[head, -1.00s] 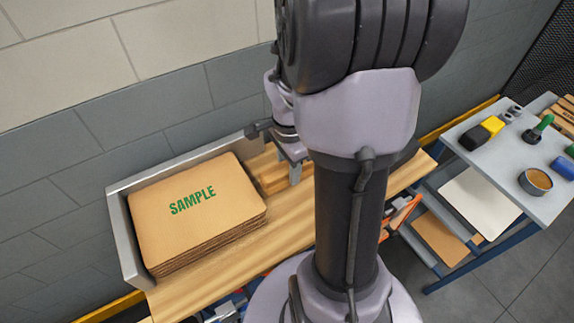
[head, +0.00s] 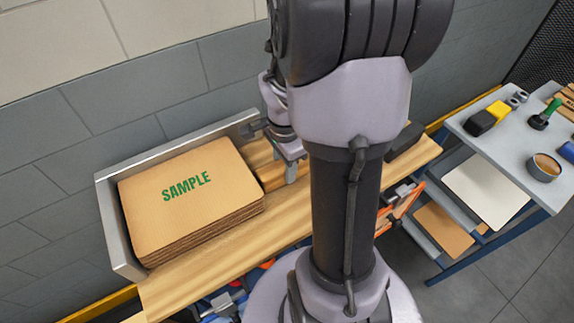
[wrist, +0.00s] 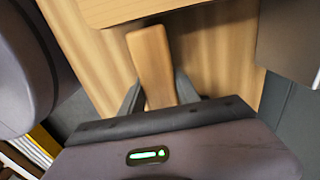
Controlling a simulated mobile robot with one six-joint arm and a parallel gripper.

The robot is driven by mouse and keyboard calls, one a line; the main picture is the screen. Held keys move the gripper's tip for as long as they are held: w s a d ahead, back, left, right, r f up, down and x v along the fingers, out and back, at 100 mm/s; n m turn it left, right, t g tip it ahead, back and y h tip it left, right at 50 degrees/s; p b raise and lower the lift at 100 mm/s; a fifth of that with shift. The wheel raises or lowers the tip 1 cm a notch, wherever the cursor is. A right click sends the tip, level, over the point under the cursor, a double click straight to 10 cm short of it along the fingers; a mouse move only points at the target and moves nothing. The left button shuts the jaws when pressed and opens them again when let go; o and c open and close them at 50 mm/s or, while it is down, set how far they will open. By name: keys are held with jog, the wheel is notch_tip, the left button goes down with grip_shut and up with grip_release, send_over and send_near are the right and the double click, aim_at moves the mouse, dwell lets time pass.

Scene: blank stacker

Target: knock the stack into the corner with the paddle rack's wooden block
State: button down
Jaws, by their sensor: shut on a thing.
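The stack of tan cardboard blanks (head: 215,160) lies on the wooden bench, its top sheet printed "SAMPLE" in green. It sits inside a grey metal corner fence (head: 122,255), close to the left and back walls. My gripper (head: 289,172) is low over the bench, right of the stack, and partly hidden by my arm. In the wrist view it is shut on the wooden block (wrist: 150,55), with a dark finger on each side. The block's far end is near the stack's edge (wrist: 125,10); I cannot tell if they touch.
The wooden bench top (head: 190,280) is bare in front of the stack. A dark object (head: 405,140) lies at its right end. A grey cart (head: 490,150) stands to the right with a yellow-and-black item, a green-handled tool and a round tin. A block wall runs behind.

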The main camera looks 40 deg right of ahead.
jog(key=shift+w+a, duration=0.1)
jog(key=shift+a, duration=0.65)
jog(key=shift+s+d+r, duration=0.1)
jog(key=shift+s+d, duration=0.1)
jog(key=shift+d, duration=0.75)
notch_tip(320, 180, up, 9)
jog(key=p, duration=0.7)
